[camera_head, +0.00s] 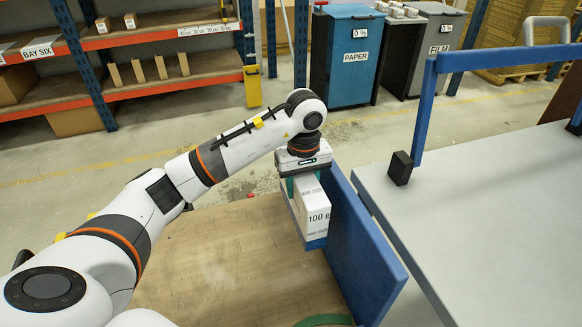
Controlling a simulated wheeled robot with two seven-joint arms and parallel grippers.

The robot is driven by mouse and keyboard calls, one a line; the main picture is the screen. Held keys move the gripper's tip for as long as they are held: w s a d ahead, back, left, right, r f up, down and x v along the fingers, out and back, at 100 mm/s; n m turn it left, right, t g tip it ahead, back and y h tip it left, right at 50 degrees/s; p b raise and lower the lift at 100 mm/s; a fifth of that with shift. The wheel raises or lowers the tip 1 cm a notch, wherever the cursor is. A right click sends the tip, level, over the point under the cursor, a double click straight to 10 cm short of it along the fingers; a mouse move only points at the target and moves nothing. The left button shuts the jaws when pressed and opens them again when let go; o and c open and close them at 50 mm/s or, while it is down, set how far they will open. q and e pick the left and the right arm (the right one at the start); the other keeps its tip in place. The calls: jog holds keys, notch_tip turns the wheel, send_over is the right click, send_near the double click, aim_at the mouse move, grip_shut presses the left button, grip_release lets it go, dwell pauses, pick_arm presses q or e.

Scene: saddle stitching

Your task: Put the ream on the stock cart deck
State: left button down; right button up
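The ream (315,214) is a white block marked "100 g" with a blue lower end. My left gripper (303,182) is shut on its upper end, with a teal finger visible at the side. The ream hangs upright over the right part of a brown wooden deck (225,265), close beside a blue upright panel (365,255). I cannot tell whether its bottom touches the deck. A grey flat top (490,215) with blue rails lies to the right of the panel. No label shows which surface is the stock cart deck. My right gripper is out of view.
A black block (400,168) sits at the grey top's left edge, by a blue post. A green curved item (325,320) lies at the bottom edge. Blue PAPER (350,75) and grey FILM (425,60) bins and orange shelving stand behind. The wooden deck's middle is clear.

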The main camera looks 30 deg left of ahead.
pick_arm(q)
notch_tip(320, 180, down, 15)
dwell(0.6)
jog(key=shift+w+r, duration=0.1)
jog(key=c, duration=0.7)
grip_release()
jog(key=shift+f, duration=0.2)
notch_tip(320, 180, up, 12)
jog(key=shift+r, duration=0.15)
